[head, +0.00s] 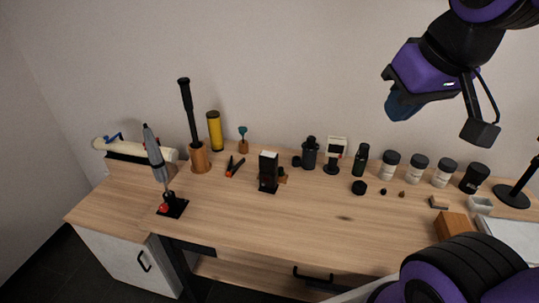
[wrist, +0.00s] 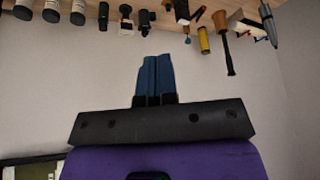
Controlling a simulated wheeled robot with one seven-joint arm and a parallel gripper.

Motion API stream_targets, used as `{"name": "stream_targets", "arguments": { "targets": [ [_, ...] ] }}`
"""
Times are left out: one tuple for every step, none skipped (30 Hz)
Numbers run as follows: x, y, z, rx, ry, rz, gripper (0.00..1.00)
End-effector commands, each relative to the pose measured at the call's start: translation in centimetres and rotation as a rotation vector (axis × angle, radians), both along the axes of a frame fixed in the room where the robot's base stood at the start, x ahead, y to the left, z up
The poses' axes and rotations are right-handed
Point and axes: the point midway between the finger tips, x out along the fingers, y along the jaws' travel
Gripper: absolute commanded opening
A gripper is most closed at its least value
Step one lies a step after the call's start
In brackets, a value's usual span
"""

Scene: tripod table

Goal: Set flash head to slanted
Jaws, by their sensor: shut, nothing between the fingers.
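The likely flash is a small black upright block (head: 268,166) with a pale top, on a dark foot near the middle of the table. Its head looks upright, not slanted, though it is small in the picture. In the wrist view the flash seems to be the dark block (wrist: 183,11) at the top edge, upside down and partly cut off. My gripper (head: 398,106) is raised high above the right part of the table, far up and right of the flash. Its blue fingers (wrist: 158,60) are together and empty, touching nothing.
The wooden table (head: 320,225) has free room in front of the flash. Pliers (head: 235,166), a yellow cylinder (head: 215,131) and a tall black-handled tool (head: 189,110) stand left. A black bottle (head: 309,153) and several jars (head: 390,165) stand right. A grey tool (head: 155,153) stands far left.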

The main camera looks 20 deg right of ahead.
Motion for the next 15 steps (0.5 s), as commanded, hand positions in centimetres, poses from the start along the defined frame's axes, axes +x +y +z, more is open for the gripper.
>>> {"name": "stream_targets", "arguments": {
  "targets": [
    [0.00, 0.00, 0.00, 0.000, 0.000, 0.000, 0.00],
    [0.00, 0.00, 0.00, 0.000, 0.000, 0.000, 0.00],
    [0.00, 0.00, 0.00, 0.000, 0.000, 0.000, 0.00],
    [0.00, 0.00, 0.00, 0.000, 0.000, 0.000, 0.00],
    [0.00, 0.00, 0.00, 0.000, 0.000, 0.000, 0.00],
    [0.00, 0.00, 0.00, 0.000, 0.000, 0.000, 0.00],
    [0.00, 0.00, 0.00, 0.000, 0.000, 0.000, 0.00],
    [0.00, 0.00, 0.00, 0.000, 0.000, 0.000, 0.00],
    [0.00, 0.01, 0.00, 0.000, 0.000, 0.000, 0.00],
    [0.00, 0.01, 0.00, 0.000, 0.000, 0.000, 0.00],
    [0.00, 0.01, 0.00, 0.000, 0.000, 0.000, 0.00],
    [0.00, 0.01, 0.00, 0.000, 0.000, 0.000, 0.00],
    [0.00, 0.01, 0.00, 0.000, 0.000, 0.000, 0.00],
    [0.00, 0.01, 0.00, 0.000, 0.000, 0.000, 0.02],
    [0.02, 0.01, 0.01, 0.000, 0.000, 0.000, 0.12]
  ]
}}
